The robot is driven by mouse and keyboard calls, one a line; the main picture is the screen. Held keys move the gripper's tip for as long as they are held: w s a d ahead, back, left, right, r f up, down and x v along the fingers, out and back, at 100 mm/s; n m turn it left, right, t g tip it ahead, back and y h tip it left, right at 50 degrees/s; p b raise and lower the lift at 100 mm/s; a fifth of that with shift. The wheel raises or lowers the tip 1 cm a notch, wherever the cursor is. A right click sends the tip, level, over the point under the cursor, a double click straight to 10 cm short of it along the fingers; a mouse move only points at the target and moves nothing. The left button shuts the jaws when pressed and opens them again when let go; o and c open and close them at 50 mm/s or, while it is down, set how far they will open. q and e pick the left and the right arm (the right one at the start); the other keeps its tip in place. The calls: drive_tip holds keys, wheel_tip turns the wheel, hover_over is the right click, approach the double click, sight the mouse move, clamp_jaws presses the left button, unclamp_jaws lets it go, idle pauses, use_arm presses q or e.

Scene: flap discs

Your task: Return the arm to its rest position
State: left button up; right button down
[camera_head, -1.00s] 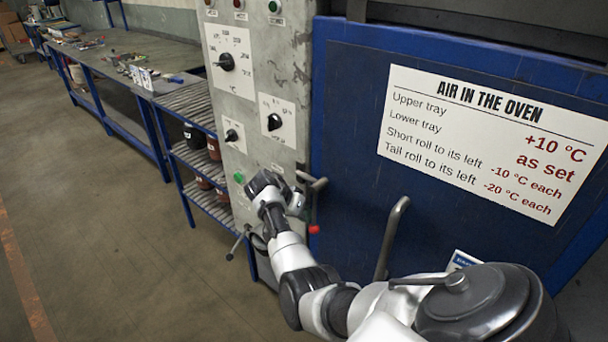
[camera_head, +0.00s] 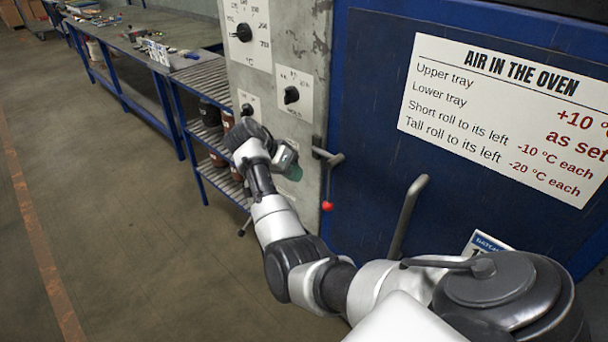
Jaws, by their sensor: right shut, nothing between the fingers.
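My right arm reaches from the bottom right toward the grey control panel (camera_head: 310,60) beside the blue oven door (camera_head: 370,140). My right gripper (camera_head: 290,163) is at the arm's far end, in front of the panel's lower part and below the knobs. Its fingers are small in the picture and seem shut, with nothing seen held. It partly covers the lowest knob's plate (camera_head: 249,100). My left gripper is not in view.
A curved door handle (camera_head: 408,215) stands near my arm. A slatted shelf (camera_head: 205,80) with dark jars and a long workbench (camera_head: 120,40) are at left. The floor (camera_head: 110,220) at left is clear.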

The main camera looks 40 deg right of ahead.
drive_tip(key=shift+a+r, duration=0.15)
drive_tip(key=shift+r, duration=0.05)
drive_tip(key=shift+f, duration=0.1)
idle(0.4)
drive_tip(key=s+a+f+n+t, duration=0.2)
drive_tip(key=f+n, duration=0.3)
drive_tip(key=f, duration=0.6)
drive_tip(key=s+a+f+n+t, duration=0.15)
drive_tip(key=f+n, duration=0.25)
drive_tip(key=f, duration=0.8)
drive_tip(key=s+a+f+n+t+y, duration=0.1)
drive_tip(key=s+a+f+n, duration=0.15)
drive_tip(key=s+f, duration=0.4)
drive_tip(key=s+a+f+n+y, duration=0.1)
drive_tip(key=s+a+f+n, duration=0.15)
drive_tip(key=f, duration=0.65)
drive_tip(key=s+a+f+n+y, duration=0.1)
drive_tip(key=s+a+f, duration=0.2)
drive_tip(key=s, duration=0.8)
drive_tip(key=s+a+f+n+y, duration=0.1)
drive_tip(key=s+a+f, duration=0.3)
drive_tip(key=s, duration=0.8)
drive_tip(key=s+a+f+n+y, duration=0.2)
drive_tip(key=s+f, duration=0.5)
drive_tip(key=s, duration=0.5)
drive_tip(key=shift+s+a+f+y, duration=0.15)
drive_tip(key=shift+s+a+y, duration=0.1)
drive_tip(key=shift+a+y, duration=0.45)
